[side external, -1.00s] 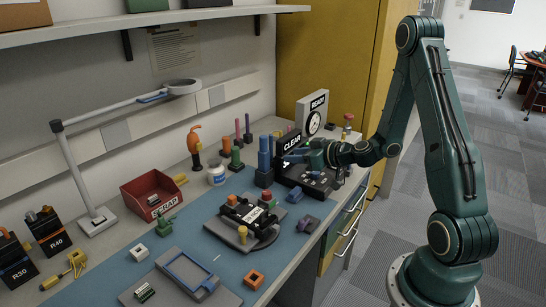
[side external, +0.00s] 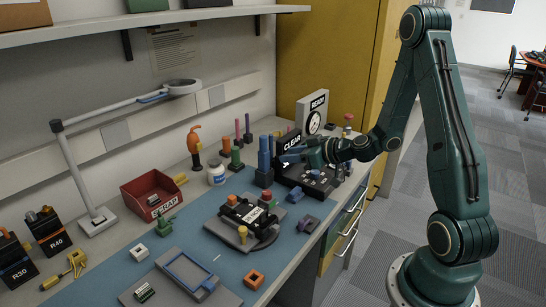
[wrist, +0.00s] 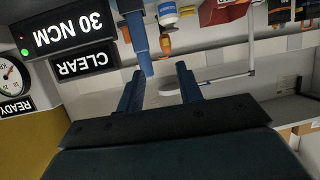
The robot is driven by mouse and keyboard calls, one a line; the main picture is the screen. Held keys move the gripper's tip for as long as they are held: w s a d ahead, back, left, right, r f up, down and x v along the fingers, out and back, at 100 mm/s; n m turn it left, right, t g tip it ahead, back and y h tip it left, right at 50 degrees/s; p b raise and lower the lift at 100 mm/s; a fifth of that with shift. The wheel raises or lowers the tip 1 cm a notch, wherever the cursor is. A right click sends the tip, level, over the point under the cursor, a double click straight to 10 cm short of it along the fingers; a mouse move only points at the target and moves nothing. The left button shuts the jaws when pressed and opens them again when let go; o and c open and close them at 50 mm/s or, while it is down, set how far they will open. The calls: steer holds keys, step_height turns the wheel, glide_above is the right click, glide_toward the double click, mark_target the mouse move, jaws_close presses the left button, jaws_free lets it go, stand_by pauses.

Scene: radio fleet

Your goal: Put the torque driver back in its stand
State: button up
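A tall blue stepped tool (side external: 264,155), which looks like the torque driver, stands upright on a dark base (side external: 264,178) at the far part of the bench. In the wrist view the blue tool (wrist: 138,38) shows upside down, its end beyond and between my fingertips. My gripper (side external: 288,157) is level beside the tool, to its right, in front of the CLEAR sign. In the wrist view my gripper (wrist: 158,82) has its two blue fingers apart with nothing held between them. Whether the tool is fully seated in its base cannot be told.
A black unit (side external: 310,180) with a CLEAR sign (side external: 292,144) lies under my gripper; its 30 NCM display (wrist: 68,32) shows in the wrist view. A READY gauge (side external: 313,115), white bottle (side external: 216,173), red SCRAP bin (side external: 140,193) and black fixture (side external: 243,215) stand around.

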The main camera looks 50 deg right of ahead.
steer(key=s+a+r+n+g+y, duration=0.1)
steer(key=s+a+r+n+g, duration=0.2)
steer(key=a, duration=0.4)
steer(key=s+a+r+n+g+y, duration=0.1)
steer(key=s+a+r+g+y, duration=0.2)
steer(key=a, duration=0.4)
steer(key=s+r+m+g+h, duration=0.1)
steer(key=s+r, duration=0.3)
steer(key=s, duration=0.5)
steer(key=s+r+m+g+h, duration=0.1)
steer(key=s+r+m+h, duration=0.3)
steer(key=s, duration=0.5)
steer(key=shift+a+r, duration=0.35)
steer(key=shift+a, duration=0.1)
